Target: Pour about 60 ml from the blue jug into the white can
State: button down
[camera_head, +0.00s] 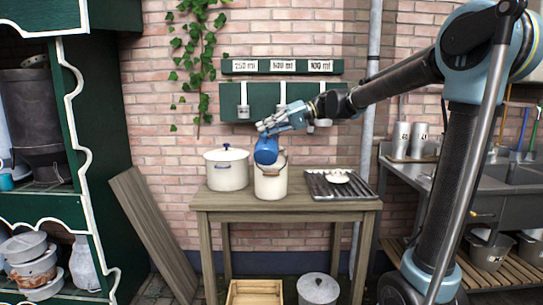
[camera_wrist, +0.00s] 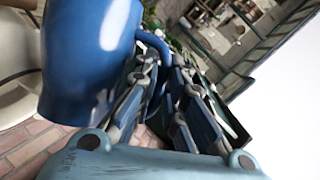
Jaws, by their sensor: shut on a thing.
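The blue jug (camera_head: 266,151) is in my gripper (camera_head: 270,127), tilted, over the mouth of the white can (camera_head: 270,183). The white can stands on the wooden table and has a wire handle. In the wrist view the blue jug (camera_wrist: 90,55) fills the upper left, and my gripper (camera_wrist: 165,75) is shut on its handle. Part of a pale rounded thing shows behind the jug at the left edge. I cannot see any liquid, the jug's opening or the inside of the can.
A white lidded pot (camera_head: 227,170) stands left of the can on the wooden table (camera_head: 290,204). A ribbed dark tray (camera_head: 318,184) with a small white dish (camera_head: 337,177) lies to the right. Measuring cups hang from a green rack (camera_head: 262,101) on the brick wall behind.

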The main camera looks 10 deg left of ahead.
aim_at(265, 138)
jog(key=shift+w, duration=0.15)
jog(key=shift+w+r+m, duration=0.15)
jog(key=shift+r+m, duration=0.05)
jog(key=shift+m, duration=0.1)
jog(key=shift+w+a+r+m+g+p, duration=0.1)
jog(key=shift+w+r+m+g+p, duration=0.3)
jog(key=shift+w+r+m, duration=0.15)
dwell(2.2)
jog(key=shift+s+f+n+t, duration=0.4)
jog(key=shift+s+f+n, duration=0.25)
jog(key=shift+s+f, duration=0.15)
jog(key=shift+s+d+n+t, duration=0.2)
jog(key=shift+s+n+t, duration=0.2)
jog(key=shift+s+n, duration=0.15)
jog(key=shift+s+d+f+n+t, duration=0.1)
jog(key=shift+s+f+n+t, duration=0.3)
jog(key=shift+f, duration=0.3)
jog(key=shift+s+f+n+t, duration=0.35)
jog(key=shift+f+n, duration=0.1)
jog(key=shift+f, duration=0.25)
jog(key=shift+f+b, duration=0.1)
jog(key=shift+b, duration=0.2)
